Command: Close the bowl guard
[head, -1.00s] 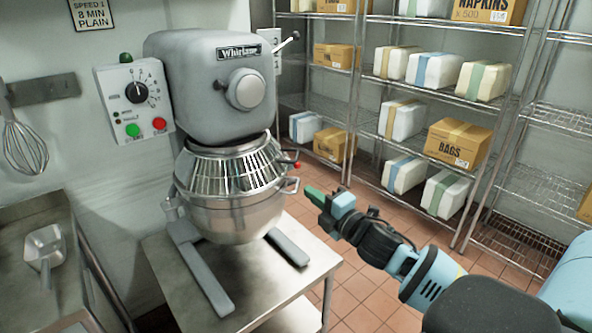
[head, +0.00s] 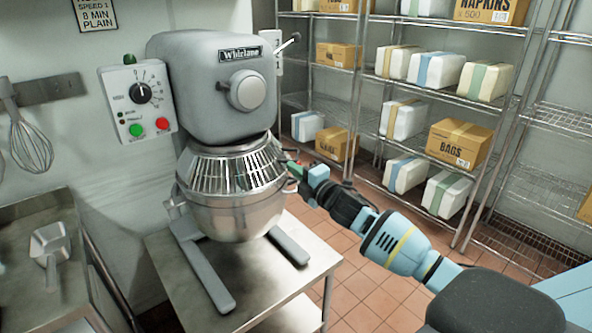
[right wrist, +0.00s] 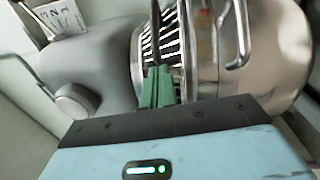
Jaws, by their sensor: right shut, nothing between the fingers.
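The bowl guard (head: 232,170) is a ring of bright metal bars above the steel bowl (head: 240,217) of the grey mixer (head: 215,90). Its bars also show in the right wrist view (right wrist: 172,45). My right gripper (head: 296,170) is at the right side of the guard, near the bowl rim. Its green fingers (right wrist: 155,88) are shut together and empty, just in front of a dark upright bar (right wrist: 155,25) beside the guard bars. I cannot tell whether they touch it. My left gripper is not in view.
A control box (head: 138,100) with a dial and green and red buttons is on the wall at left. A bowl handle (right wrist: 238,35) sticks out near my right gripper. The mixer stands on a steel table (head: 270,285). Wire shelves (head: 400,150) with boxes stand behind at right.

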